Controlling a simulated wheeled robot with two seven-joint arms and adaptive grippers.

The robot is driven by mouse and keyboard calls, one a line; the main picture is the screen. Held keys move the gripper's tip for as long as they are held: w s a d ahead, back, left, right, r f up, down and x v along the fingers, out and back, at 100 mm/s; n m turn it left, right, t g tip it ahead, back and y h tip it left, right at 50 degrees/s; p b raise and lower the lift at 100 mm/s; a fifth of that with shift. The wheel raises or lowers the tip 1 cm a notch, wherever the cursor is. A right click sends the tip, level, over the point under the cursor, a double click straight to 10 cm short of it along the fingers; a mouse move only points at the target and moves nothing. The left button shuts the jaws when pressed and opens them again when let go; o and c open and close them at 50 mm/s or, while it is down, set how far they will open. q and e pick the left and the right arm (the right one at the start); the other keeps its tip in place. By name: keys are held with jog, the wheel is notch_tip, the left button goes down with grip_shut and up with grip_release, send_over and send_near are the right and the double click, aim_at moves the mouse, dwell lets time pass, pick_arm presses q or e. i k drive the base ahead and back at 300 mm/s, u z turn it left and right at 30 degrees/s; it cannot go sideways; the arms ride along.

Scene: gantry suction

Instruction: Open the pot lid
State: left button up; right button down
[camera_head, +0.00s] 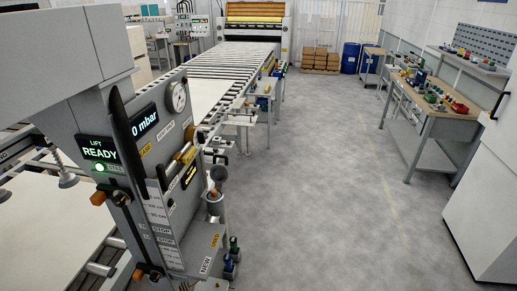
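A small grey metal pot (214,205) is fixed at the right side of the gantry's control column, above a small shelf. A dark round disc (219,173), which looks like its lid, stands tilted above the pot's rim. An orange-brown piece shows at the pot's mouth. The pot is small in view, so I cannot tell how the disc is joined to it. Neither of my grippers is in view.
The gantry control column (165,170) fills the left foreground, with a gauge, a long black lever (125,140) and several knobs. A roller conveyor (235,62) runs to the back. A workbench (435,115) and white cabinet (490,205) stand right. The middle floor is clear.

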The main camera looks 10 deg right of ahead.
aim_at(219, 173)
jog(key=z, duration=0.1)
jog(key=i, duration=1.35)
jog(key=u, duration=0.6)
